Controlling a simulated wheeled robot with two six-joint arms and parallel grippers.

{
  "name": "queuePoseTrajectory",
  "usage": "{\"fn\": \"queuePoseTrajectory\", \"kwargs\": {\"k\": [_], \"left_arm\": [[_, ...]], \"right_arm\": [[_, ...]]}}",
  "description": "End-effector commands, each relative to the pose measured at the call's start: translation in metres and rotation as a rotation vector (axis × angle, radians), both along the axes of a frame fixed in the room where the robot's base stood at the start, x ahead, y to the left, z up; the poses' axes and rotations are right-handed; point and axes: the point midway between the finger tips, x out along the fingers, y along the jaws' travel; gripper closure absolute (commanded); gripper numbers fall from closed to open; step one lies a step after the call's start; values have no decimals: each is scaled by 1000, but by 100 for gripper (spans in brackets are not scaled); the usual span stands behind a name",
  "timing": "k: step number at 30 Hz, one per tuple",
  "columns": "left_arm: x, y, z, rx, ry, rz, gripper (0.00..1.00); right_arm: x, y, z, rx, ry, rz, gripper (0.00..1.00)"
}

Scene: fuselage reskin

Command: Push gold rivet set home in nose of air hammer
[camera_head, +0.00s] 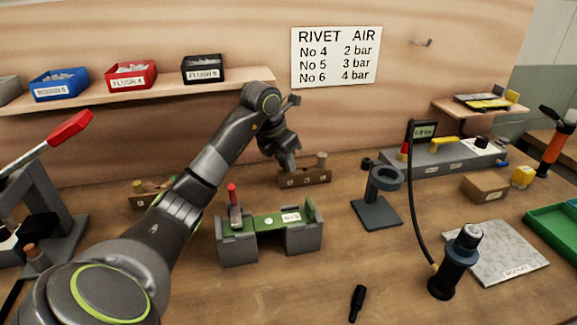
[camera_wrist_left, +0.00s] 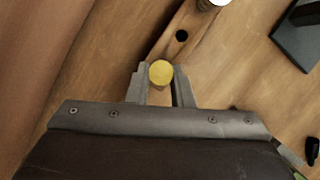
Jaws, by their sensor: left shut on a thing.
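The gold rivet set (camera_wrist_left: 161,73) shows as a round gold end between my left fingertips in the left wrist view. My left gripper (camera_head: 288,168) is shut on it at the wooden rack (camera_head: 304,180); whether the set is still in its hole or just above cannot be told. The rack also shows in the left wrist view (camera_wrist_left: 200,38), with an empty hole and a silver-topped piece (camera_head: 322,159) beyond. The air hammer (camera_head: 457,262), dark with a grey nose on top, stands upright at the front right, far from the gripper. My right gripper is out of view.
A green fixture (camera_head: 270,222) on grey blocks stands in front of the rack. A dark ring stand (camera_head: 376,212) is right of it. A black hose (camera_head: 415,210) rises beside the hammer. A black tool (camera_head: 357,303) lies at the front; a grey slab (camera_head: 500,252) lies right.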

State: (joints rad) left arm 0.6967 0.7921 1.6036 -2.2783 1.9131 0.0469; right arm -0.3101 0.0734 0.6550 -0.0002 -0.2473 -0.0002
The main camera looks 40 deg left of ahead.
Motion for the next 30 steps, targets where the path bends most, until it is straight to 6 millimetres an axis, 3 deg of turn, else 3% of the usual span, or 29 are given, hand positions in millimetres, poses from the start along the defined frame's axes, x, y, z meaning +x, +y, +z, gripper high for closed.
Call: {"fn": "queuePoseTrajectory", "kwargs": {"k": [30], "left_arm": [[0,1,29,2,-2,2,100]], "right_arm": [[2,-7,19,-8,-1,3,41]]}}
